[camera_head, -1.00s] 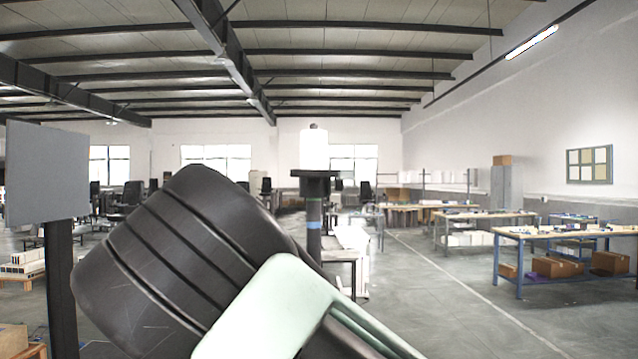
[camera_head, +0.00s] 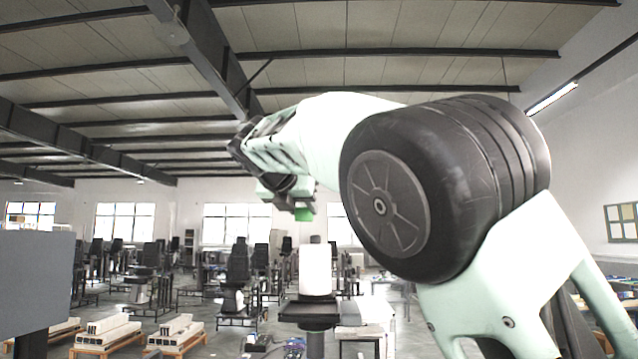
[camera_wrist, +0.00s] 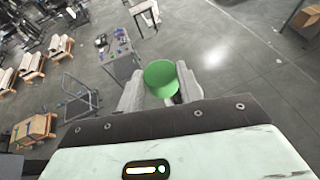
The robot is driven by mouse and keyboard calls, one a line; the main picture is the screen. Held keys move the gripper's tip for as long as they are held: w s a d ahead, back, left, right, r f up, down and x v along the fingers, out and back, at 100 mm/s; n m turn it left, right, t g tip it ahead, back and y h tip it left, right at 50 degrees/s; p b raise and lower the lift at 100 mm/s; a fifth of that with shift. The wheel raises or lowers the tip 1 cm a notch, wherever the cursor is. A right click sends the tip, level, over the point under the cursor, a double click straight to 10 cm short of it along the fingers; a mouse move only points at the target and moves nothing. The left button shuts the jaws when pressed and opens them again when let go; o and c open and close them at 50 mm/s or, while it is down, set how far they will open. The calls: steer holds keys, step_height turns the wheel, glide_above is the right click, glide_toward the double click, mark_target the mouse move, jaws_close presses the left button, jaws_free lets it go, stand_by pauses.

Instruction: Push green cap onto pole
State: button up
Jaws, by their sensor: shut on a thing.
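My gripper (camera_head: 290,203) is shut on the green cap (camera_head: 305,212). In the head view the cap sits at the gripper's lower end, partly hidden by the fingers. In the wrist view the round green cap (camera_wrist: 160,78) lies between the two grey fingers of my gripper (camera_wrist: 161,90). The pole (camera_head: 315,270) is a white upright cylinder with a narrower dark top, standing on a black round stand. The cap is above the pole's top and a little left of it in the head view, apart from it. I cannot make out the pole in the wrist view.
A grey panel (camera_head: 36,282) stands at the left. Pallets with pale blocks (camera_head: 108,336) lie on the floor at lower left. Chairs and desks fill the background. In the wrist view a trolley (camera_wrist: 82,100) and open floor lie far below.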

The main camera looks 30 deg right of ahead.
mark_target(312, 219)
steer(key=shift+s+d+f+g, duration=0.15)
steer(key=shift+s+d+g, duration=0.25)
steer(key=shift+s+d, duration=0.5)
step_height(312, 219, down, 2)
steer(key=shift+w+d+f+m+b, duration=0.2)
steer(key=shift+m+b, duration=0.1)
steer(key=shift+b, duration=0.25)
steer(key=shift+r, duration=0.15)
steer(key=shift+a+f, duration=0.1)
steer(key=shift+f, duration=0.1)
steer(key=shift+f, duration=0.25)
steer(key=shift+f+b, duration=0.1)
steer(key=shift+b, duration=0.2)
steer(key=shift+s+f+b, duration=0.1)
steer(key=shift+f+b, duration=0.2)
